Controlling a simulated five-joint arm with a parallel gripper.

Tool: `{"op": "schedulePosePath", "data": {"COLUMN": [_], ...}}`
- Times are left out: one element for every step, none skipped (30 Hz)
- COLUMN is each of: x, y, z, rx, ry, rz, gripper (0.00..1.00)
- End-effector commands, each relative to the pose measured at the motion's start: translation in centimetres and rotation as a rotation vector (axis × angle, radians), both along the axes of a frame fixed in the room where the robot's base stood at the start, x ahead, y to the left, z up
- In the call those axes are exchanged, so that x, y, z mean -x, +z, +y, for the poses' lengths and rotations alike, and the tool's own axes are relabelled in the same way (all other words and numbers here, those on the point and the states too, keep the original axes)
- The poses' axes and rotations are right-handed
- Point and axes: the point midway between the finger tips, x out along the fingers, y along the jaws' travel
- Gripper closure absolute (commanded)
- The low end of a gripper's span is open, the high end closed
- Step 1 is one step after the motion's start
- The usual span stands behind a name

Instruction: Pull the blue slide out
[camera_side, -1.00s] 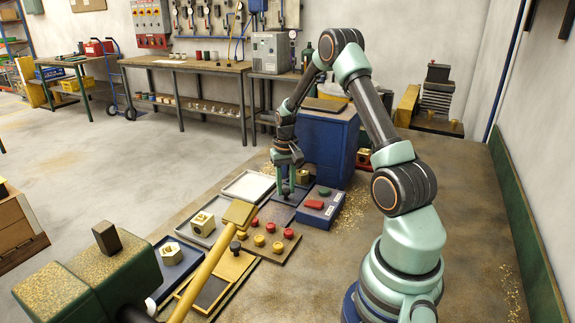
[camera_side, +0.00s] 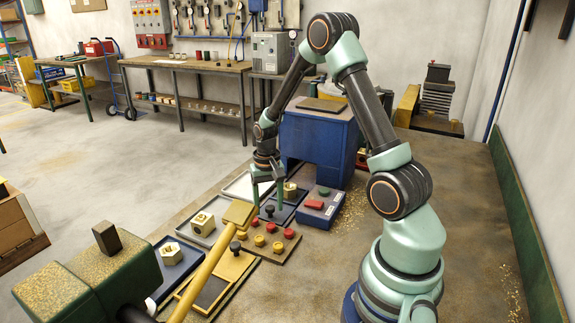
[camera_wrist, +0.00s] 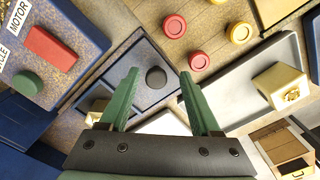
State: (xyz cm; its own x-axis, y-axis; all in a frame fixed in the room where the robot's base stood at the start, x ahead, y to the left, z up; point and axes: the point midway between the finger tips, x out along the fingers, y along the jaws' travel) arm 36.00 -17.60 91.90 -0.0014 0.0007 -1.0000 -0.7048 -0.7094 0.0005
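The blue slide (camera_side: 284,215) is a dark blue plate on the bench, with an upright black knob (camera_side: 269,210) near its front end. A brass piece (camera_side: 291,189) sits toward its back. In the wrist view the knob (camera_wrist: 155,77) shows from above, and the brass piece (camera_wrist: 93,107) is partly hidden by the left finger. My gripper (camera_side: 269,187) is open and empty above the slide. In the wrist view its fingers (camera_wrist: 158,76) are spread on either side of the knob, apart from it.
A blue control box (camera_side: 322,207) with red and green buttons stands close on the right. A board of red and yellow buttons (camera_side: 275,247) lies in front. A grey tray (camera_side: 196,235) with a brass block is on the left. A blue cabinet (camera_side: 320,140) stands behind.

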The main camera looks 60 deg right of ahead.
Motion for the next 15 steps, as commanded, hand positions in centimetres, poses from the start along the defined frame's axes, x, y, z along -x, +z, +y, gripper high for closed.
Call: {"op": "schedulePosePath", "data": {"x": [0.0, 0.0, 0.0, 0.0, 0.0, 0.0, 0.0, 0.0, 0.0, -0.1, -0.1, -0.1, -0.1, -0.1, -0.1], "y": [0.0, 0.0, 0.0, 0.0, 0.0, 0.1, 0.2, 0.4, 0.8, 1.1, 1.5, 2.2, 2.7, 3.3, 4.2], "z": [0.0, -0.1, -0.1, -0.1, -0.1, -0.1, -0.1, -0.1, -0.2, -0.2, -0.2, -0.2, -0.2, -0.2, -0.2], "rx": [0.0, 0.0, 0.001, 0.001, 0.001, 0.0, 0.001, 0.001, 0.001, 0.002, 0.002, 0.002, 0.003, 0.004, 0.004], "ry": [-0.001, -0.001, -0.001, -0.002, -0.002, -0.002, -0.002, -0.002, -0.002, -0.002, -0.002, -0.002, -0.002, -0.002, -0.002], "rz": [0.0, 0.0, -0.001, -0.001, -0.001, -0.001, -0.002, -0.002, -0.003, -0.004, -0.005, -0.005, -0.006, -0.006, -0.008], "gripper": [0.36, 0.36, 0.36, 0.36, 0.36, 0.36, 0.36, 0.36, 0.36, 0.36, 0.36, 0.36, 0.36, 0.36, 0.36]}}
